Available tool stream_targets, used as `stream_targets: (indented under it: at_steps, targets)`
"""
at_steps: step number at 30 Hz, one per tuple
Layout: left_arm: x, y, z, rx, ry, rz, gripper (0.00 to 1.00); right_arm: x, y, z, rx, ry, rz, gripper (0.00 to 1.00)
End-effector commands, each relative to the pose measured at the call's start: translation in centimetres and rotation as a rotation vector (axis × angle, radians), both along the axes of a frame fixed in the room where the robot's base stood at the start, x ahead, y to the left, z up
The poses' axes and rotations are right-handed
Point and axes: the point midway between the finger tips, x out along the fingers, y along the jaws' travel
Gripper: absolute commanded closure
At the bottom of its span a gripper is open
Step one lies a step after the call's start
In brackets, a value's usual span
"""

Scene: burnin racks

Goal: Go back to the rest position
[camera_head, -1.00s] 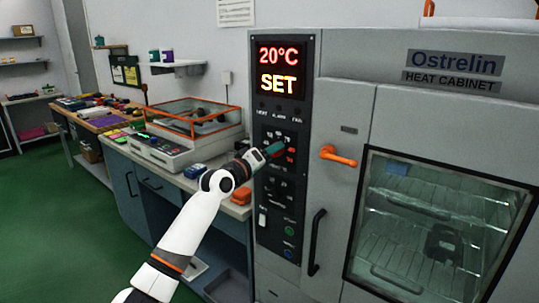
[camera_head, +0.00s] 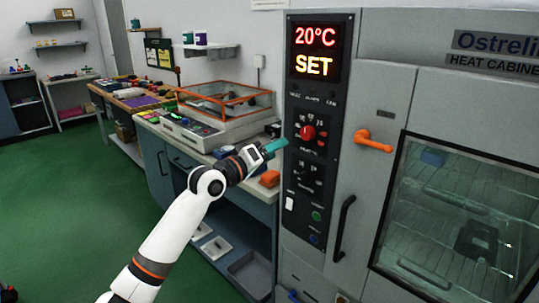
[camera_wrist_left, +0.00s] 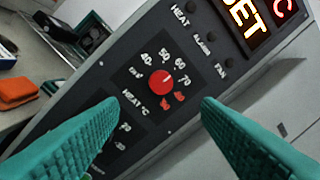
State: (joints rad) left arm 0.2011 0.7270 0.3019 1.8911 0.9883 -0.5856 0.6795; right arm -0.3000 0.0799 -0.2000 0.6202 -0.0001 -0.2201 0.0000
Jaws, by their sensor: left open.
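My left gripper (camera_head: 277,147) has green fingers and is in front of the heat cabinet's control panel (camera_head: 300,252), a little left of the red knob (camera_head: 308,132). In the left wrist view its two ridged fingers (camera_wrist_left: 160,105) are spread wide, with nothing between them. The red knob (camera_wrist_left: 162,82) shows beyond the fingertips, apart from them. The cabinet display (camera_head: 315,52) reads 20°C and SET. My right gripper is not in view.
The grey heat cabinet (camera_head: 385,85) has an orange handle (camera_head: 374,142) and a glass door with racks inside. A bench (camera_head: 152,170) with an orange-framed glass box (camera_head: 225,98) stands left. Green floor (camera_head: 75,220) is clear at left.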

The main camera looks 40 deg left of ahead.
Motion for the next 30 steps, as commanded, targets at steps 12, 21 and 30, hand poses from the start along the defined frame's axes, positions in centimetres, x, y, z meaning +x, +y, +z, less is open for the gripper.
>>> stream_targets:
  at_steps: [12, 21, 30]
  targets:
    - [-1.0, 0.1, 0.0, 0.0, 0.001, -0.001, 0.42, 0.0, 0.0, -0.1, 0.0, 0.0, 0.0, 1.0]
    - [-1.0, 0.1, -0.1, 0.0, 0.001, 0.0, 0.42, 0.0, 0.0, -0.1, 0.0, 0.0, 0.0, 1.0]
    - [1.0, 2.6, -11.3, 0.046, 0.183, 0.098, 0.42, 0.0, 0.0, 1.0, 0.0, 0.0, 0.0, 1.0]
